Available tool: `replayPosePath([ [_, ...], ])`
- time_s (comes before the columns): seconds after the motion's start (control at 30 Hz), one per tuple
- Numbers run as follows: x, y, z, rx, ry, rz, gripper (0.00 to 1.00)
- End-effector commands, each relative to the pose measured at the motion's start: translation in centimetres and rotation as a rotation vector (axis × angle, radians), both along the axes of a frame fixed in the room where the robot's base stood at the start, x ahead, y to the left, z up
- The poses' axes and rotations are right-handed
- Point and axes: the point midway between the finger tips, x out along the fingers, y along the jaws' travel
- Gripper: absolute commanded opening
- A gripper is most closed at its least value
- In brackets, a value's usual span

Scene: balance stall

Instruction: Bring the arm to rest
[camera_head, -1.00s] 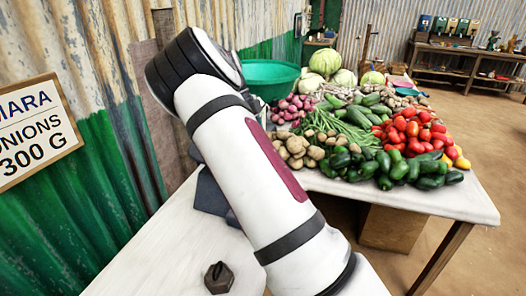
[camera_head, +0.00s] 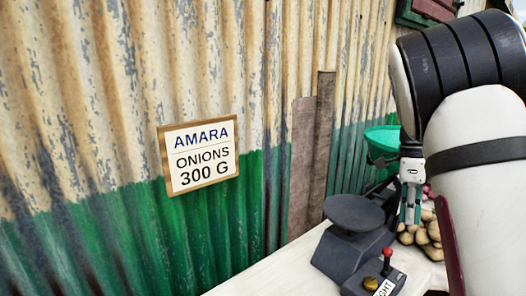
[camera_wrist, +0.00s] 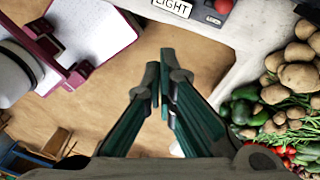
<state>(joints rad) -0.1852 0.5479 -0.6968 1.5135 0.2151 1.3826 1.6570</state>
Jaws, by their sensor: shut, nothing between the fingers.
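My gripper (camera_head: 410,215) hangs from my white and black arm at the right of the head view, its teal fingers pointing down. In the head view it appears just right of the dark scale (camera_head: 350,250) with its round pan (camera_head: 355,212). In the wrist view my gripper (camera_wrist: 160,75) has its fingertips brought together, with nothing between them. Brown floor shows beyond the tips. My upper arm hides much of the right side of the head view.
A control box (camera_head: 375,284) with a red knob stands before the scale on the pale tabletop (camera_head: 270,275). Potatoes (camera_head: 420,236) and a green basin (camera_head: 383,140) are near my gripper. A corrugated wall (camera_head: 90,130) bears an "AMARA ONIONS 300 G" sign (camera_head: 200,156). Potatoes (camera_wrist: 298,76) and green vegetables (camera_wrist: 240,108) lie right in the wrist view.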

Motion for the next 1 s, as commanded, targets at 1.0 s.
replayPosePath([
  [1.0,-25.2,14.1,12.3,0.061,-0.373,1.752,0.0],
])
